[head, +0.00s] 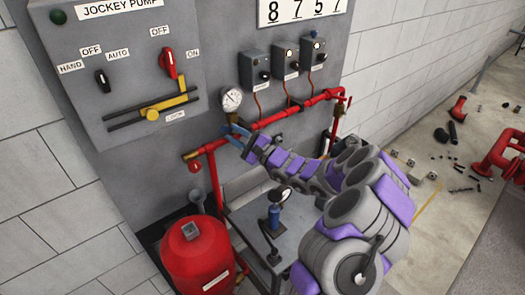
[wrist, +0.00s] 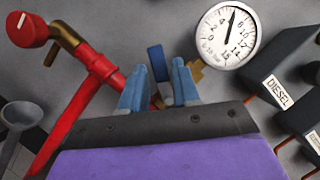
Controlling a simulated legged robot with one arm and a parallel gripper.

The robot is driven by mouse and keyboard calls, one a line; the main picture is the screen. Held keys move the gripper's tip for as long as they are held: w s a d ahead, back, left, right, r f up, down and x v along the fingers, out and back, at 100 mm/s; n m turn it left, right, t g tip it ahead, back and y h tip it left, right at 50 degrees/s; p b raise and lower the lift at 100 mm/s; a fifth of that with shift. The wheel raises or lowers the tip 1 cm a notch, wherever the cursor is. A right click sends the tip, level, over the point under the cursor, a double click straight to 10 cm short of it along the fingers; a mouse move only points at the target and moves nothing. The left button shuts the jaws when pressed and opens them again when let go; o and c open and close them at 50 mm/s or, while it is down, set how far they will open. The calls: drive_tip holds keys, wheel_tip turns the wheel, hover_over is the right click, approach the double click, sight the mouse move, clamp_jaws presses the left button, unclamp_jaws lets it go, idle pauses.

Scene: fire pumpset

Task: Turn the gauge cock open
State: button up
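The pressure gauge (wrist: 227,35) has a white dial and faces me at the upper right in the wrist view. It also shows in the head view (head: 231,98), above the red pipe. Brass fittings (wrist: 196,71) sit below it, partly hidden by my right finger. A dark blue lever (wrist: 156,62), apparently the gauge cock's handle, stands upright in the wrist view. My gripper (wrist: 158,78) has its light blue fingers apart, one on each side of this lever, with small gaps showing. In the head view my gripper (head: 236,135) is just below the gauge, and the lever cannot be made out.
A red pipe (head: 290,117) runs along the wall, with a brass-necked red valve (wrist: 27,29) at its left end. Switch boxes (head: 255,68) hang right of the gauge. The jockey pump panel (head: 125,65) is at the left. A red tank (head: 198,258) stands below.

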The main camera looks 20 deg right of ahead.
drive_tip(key=p+v, duration=0.1)
drive_tip(key=v, duration=1.2)
drive_tip(key=shift+s+d+f+p, duration=0.2)
drive_tip(key=shift+d+f+p, duration=0.05)
drive_tip(key=shift+p, duration=0.05)
drive_tip(key=shift+o, duration=0.3)
